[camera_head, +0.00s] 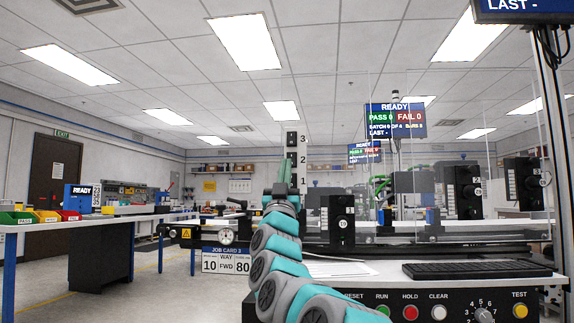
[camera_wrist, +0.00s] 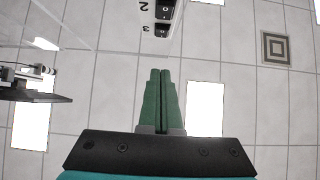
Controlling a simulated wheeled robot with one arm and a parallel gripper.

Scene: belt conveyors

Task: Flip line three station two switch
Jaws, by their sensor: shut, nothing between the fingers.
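My gripper (camera_head: 285,165) is raised in the middle of the head view, its green fingers pointing up. In the wrist view its fingers (camera_wrist: 161,72) are together and empty. A white post (camera_head: 292,150) stands just right of the fingers in the head view, with black switch boxes numbered 3, 2 and 1 from the top. The wrist view shows its box 2 (camera_wrist: 165,10) and box 3 (camera_wrist: 162,30), apart from the fingertips. Larger black boxes marked 1 (camera_head: 341,222), 2 (camera_head: 465,190) and 3 (camera_head: 525,184) stand along the conveyor. I cannot read line names or switch positions.
A control panel (camera_head: 400,309) with coloured buttons and a black keyboard (camera_head: 477,270) is in front at right. Clear panels and READY screens (camera_head: 395,120) rise behind. A job card (camera_head: 226,262) hangs left of my arm. Open floor lies at left before a bench (camera_head: 100,222).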

